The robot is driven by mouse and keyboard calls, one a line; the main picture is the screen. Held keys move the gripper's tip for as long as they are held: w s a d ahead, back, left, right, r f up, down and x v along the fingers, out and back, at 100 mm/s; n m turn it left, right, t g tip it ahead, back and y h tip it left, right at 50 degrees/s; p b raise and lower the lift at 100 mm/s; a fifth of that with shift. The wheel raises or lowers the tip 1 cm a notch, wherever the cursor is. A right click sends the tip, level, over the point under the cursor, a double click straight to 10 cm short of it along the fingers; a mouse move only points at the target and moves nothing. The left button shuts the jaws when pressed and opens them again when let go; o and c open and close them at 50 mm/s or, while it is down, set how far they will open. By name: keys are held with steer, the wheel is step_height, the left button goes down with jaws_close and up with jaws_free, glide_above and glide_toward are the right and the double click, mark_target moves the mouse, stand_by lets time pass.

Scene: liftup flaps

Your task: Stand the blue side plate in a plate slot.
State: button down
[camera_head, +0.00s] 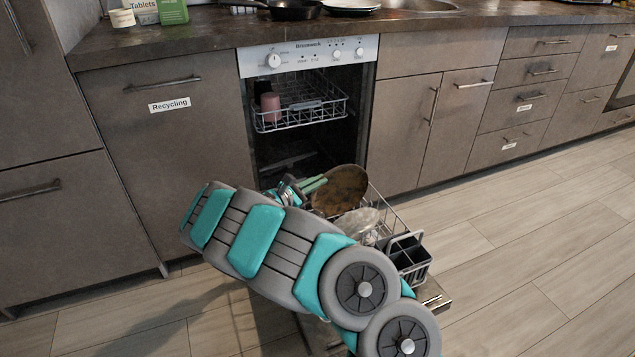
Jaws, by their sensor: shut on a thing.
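No plainly blue plate shows in the head view. A round, brown mottled plate (343,189) is tilted up above the pulled-out lower rack (385,205) of the dishwasher. My gripper (314,184) is at the plate's upper left edge, with its green fingers close together and shut on it. I cannot tell whether the plate touches the rack. A clear glass-like piece (358,222) is in the rack just below the plate. My arm hides the rack's left and front parts, and the plate slots cannot be made out.
A dark cutlery basket (408,258) is at the rack's right. The upper rack (300,112) holds a pink cup (270,107) inside the dishwasher. A black pan (290,9) and white plates (350,6) are on the counter (190,40). The floor at right is clear.

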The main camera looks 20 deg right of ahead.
mark_target(326, 201)
steer(key=shift+f+b, duration=3.05)
steer(key=shift+f, duration=1.65)
steer(key=c, duration=0.9)
jaws_free()
steer(key=shift+c, duration=0.2)
steer(key=f+v, duration=0.1)
steer(key=v, duration=0.6)
steer(key=shift+a+r+p, duration=0.35)
steer(key=shift+a+r, duration=0.05)
steer(key=shift+r, duration=0.15)
steer(key=shift+s, duration=0.15)
steer(key=shift+d, duration=0.1)
